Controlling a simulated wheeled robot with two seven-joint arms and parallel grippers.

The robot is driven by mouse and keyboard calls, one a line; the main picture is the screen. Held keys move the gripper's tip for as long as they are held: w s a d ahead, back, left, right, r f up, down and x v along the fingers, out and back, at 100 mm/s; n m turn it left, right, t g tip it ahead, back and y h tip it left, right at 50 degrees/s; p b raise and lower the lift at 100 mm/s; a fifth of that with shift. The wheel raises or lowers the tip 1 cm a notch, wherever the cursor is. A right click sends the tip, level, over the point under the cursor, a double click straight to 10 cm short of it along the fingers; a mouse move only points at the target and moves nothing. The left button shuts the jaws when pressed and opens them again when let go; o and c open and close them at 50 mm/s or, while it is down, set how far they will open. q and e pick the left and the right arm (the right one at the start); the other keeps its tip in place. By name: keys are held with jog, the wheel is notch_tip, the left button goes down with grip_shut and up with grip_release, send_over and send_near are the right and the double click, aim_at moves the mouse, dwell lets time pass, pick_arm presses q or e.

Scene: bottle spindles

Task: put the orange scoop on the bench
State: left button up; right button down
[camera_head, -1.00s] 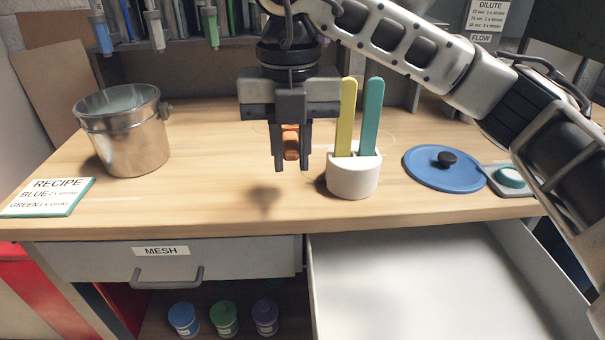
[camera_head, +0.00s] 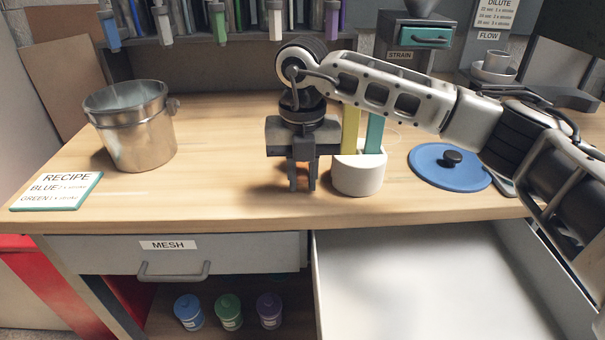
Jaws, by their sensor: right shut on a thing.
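My right gripper (camera_head: 303,187) points straight down with its fingertips low over the wooden bench (camera_head: 225,190), at or just above the surface. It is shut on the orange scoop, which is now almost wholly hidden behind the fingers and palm. I cannot tell whether the scoop touches the bench. My left gripper is not in view.
A white holder (camera_head: 358,178) with a yellow and a teal stick stands close to the right of the gripper. A blue lid (camera_head: 440,178) lies further right, a steel bucket (camera_head: 138,140) and recipe card (camera_head: 57,192) at left. An open drawer (camera_head: 420,285) juts out below.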

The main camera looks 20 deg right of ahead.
jog(key=shift+f, duration=0.15)
jog(key=c, duration=1.3)
grip_release()
